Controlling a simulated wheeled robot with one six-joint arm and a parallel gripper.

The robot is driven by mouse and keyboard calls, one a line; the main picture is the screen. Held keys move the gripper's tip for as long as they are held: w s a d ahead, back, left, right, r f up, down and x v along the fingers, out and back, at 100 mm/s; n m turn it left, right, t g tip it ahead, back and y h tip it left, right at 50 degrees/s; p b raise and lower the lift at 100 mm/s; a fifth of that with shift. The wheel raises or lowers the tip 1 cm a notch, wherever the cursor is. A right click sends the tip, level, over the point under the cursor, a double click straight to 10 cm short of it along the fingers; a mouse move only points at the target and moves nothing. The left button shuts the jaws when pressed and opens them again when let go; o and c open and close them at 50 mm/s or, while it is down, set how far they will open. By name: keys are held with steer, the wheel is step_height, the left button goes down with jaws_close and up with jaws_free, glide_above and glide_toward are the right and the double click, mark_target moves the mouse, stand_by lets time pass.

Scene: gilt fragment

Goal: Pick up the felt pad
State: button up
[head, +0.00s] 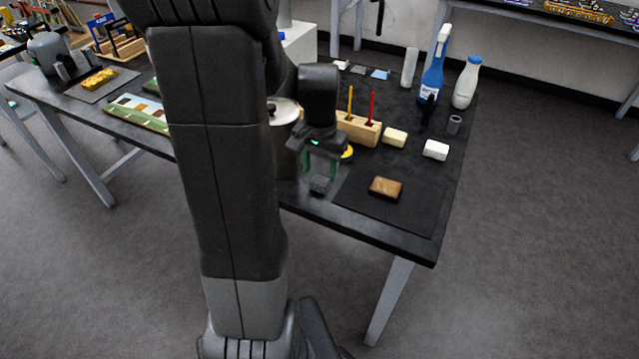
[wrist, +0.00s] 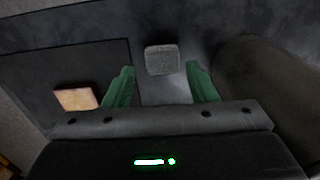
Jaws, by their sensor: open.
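The felt pad looks like a small dark grey block (head: 320,184) on the black table near its front edge, left of the dark mat. In the wrist view the grey pad (wrist: 161,60) lies just beyond and between the fingertips. My gripper (head: 320,172) has green fingers, points down and is above the pad. In the wrist view my gripper (wrist: 160,82) is open, with nothing between its fingers. The exact height gap to the pad is hard to tell.
A brown block (head: 386,188) lies on the dark mat (head: 415,212) to the right. A metal pot (head: 284,112) stands close on the left, partly hidden by my arm. A wooden holder (head: 358,129), pale blocks, a blue spray bottle (head: 433,75) and a white bottle (head: 466,84) stand behind.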

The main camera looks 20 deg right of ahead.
mark_target(320, 180)
steer(key=f, duration=0.4)
steer(key=shift+w+d+f, duration=0.15)
steer(key=shift+w+f, duration=0.2)
steer(key=shift+f, duration=0.05)
steer(key=shift+c, duration=0.2)
steer(key=c, duration=0.8)
step_height(320, 180, up, 10)
steer(key=shift+r, duration=0.1)
steer(key=o, duration=0.4)
steer(key=shift+c, duration=1.2)
